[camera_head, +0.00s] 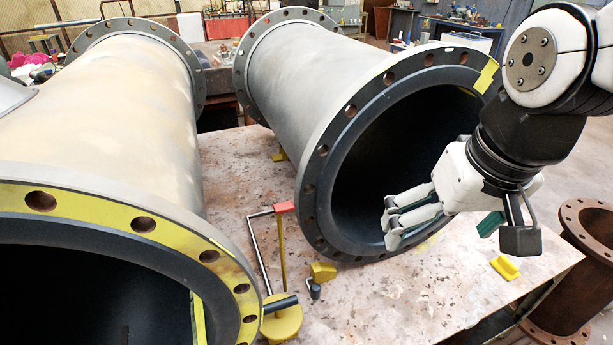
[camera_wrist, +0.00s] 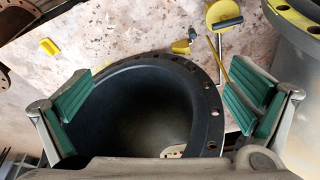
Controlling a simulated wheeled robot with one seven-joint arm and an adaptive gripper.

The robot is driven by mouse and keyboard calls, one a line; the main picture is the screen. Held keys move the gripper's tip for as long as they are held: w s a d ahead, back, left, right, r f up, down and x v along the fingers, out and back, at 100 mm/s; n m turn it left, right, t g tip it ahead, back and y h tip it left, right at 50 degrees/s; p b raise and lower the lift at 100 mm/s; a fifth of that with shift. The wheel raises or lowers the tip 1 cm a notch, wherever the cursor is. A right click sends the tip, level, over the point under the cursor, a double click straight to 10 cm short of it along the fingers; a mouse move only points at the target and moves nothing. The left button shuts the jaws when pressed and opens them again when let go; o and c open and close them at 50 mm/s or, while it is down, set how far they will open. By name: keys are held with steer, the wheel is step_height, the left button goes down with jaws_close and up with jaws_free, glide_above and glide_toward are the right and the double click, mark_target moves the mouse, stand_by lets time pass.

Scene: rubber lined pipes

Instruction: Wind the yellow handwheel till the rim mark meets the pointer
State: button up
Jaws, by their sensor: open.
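The yellow handwheel (camera_head: 283,322) lies flat on the table at lower centre, a disc with a dark bar handle (camera_head: 280,304) across its top. It also shows at the top of the wrist view (camera_wrist: 219,13). I cannot make out a rim mark. A bent grey rod (camera_head: 258,252) beside the wheel reaches up to a red block (camera_head: 284,206); I cannot tell whether this is the pointer. My gripper (camera_head: 393,220) is in front of the right pipe's mouth, up and right of the wheel, apart from it. Its green-padded fingers are open and empty in the wrist view (camera_wrist: 160,100).
A large flanged pipe (camera_head: 115,85) lies left of the wheel, its yellow-faced flange close by. Another black-lined pipe (camera_head: 300,70) lies behind my gripper. A yellow block (camera_head: 322,271) is near the wheel; another (camera_head: 505,267) lies right. The table's front middle (camera_head: 400,300) is clear.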

steer(key=w+a+f+g, duration=0.1)
steer(key=w+a+f, duration=0.1)
steer(key=w+a, duration=0.2)
steer(key=n+g+p, duration=0.2)
steer(key=n, duration=0.2)
glide_above(277, 303)
step_height(277, 303, down, 21)
steer(key=shift+h, duration=0.4)
step_height(277, 303, down, 13)
steer(key=shift+f, duration=0.15)
steer(key=c, duration=1.1)
